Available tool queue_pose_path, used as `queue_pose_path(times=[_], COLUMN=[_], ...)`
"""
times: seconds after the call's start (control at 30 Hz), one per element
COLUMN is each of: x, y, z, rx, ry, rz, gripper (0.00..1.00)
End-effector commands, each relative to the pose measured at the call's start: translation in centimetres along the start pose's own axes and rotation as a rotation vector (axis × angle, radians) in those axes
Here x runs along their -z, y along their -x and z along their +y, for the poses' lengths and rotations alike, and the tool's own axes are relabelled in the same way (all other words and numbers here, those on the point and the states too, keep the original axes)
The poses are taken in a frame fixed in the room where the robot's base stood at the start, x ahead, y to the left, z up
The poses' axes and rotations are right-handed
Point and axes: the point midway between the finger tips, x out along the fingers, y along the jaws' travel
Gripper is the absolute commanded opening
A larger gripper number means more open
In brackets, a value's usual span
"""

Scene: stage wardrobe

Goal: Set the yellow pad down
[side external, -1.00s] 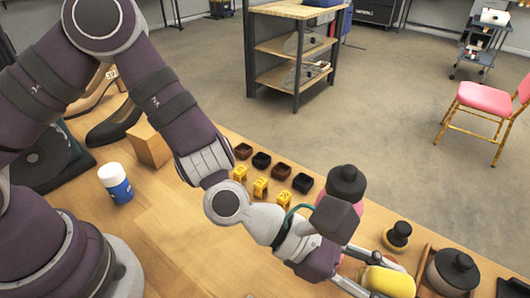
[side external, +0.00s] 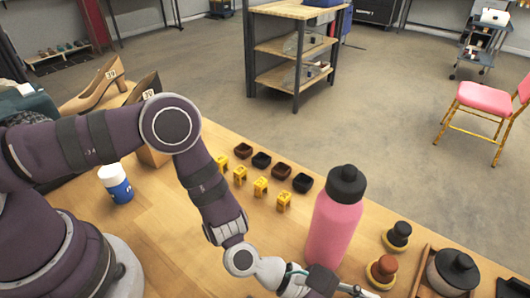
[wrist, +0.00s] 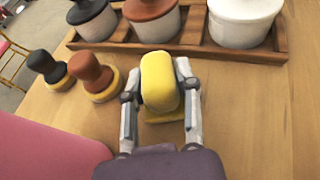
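The yellow pad (wrist: 159,82) has a rounded yellow upper part and a flatter yellow base below it. In the wrist view it sits between the two fingers of my gripper (wrist: 160,88), which are closed in on its sides. Its base is close above or on the wooden table; I cannot tell whether it touches. In the side external view the pad is out of frame, and my gripper is cut off at the bottom edge. A brown-knobbed pad (wrist: 94,78) and a black-knobbed pad (wrist: 50,68) stand to the left in the wrist view.
A wooden tray (wrist: 268,48) with black, brown and white lidded jars lies just beyond the pad. A tall pink bottle (side external: 335,222) stands close beside my arm. Small dark dishes (side external: 281,171) and yellow numbered markers (side external: 261,187) lie farther left. Table to the right is clear.

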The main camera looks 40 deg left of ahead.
Motion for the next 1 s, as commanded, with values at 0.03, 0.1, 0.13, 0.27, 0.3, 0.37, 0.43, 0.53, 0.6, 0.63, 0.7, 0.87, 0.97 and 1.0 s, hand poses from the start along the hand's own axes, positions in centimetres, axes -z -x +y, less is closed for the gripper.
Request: queue_pose_path(times=[0.03,0.1,0.13,0.27,0.3,0.37,0.43,0.53,0.6,0.63,0.7,0.87,0.97,1.0], x=[0.0,0.0,0.0,0.0,0.0,0.0,-0.1,-0.2,-0.2,-0.1,-0.2,-0.1,-0.1,-0.2], y=[0.0,0.0,0.0,0.0,0.0,0.0,0.0,0.5,1.4,1.9,3.2,6.7,8.7,9.4], z=[0.0,0.0,0.0,0.0,0.0,0.0,0.0,0.0,0.0,0.0,0.1,0.1,0.0,0.1], rx=[0.0,0.0,0.0,0.0,0.0,0.001,0.001,0.002,0.003,0.003,-0.002,-0.003,-0.001,-0.004], ry=[0.0,0.0,0.0,0.0,0.0,0.0,0.0,0.001,0.001,0.002,0.005,0.009,0.01,0.011], rz=[0.002,0.002,0.002,0.002,0.002,0.002,0.001,0.002,0.003,0.003,0.004,0.006,0.006,0.004], gripper=[0.42,0.51,0.55,0.56,0.56,0.56,0.56,0.56,0.56,0.56,0.56,0.56,0.56,0.56])
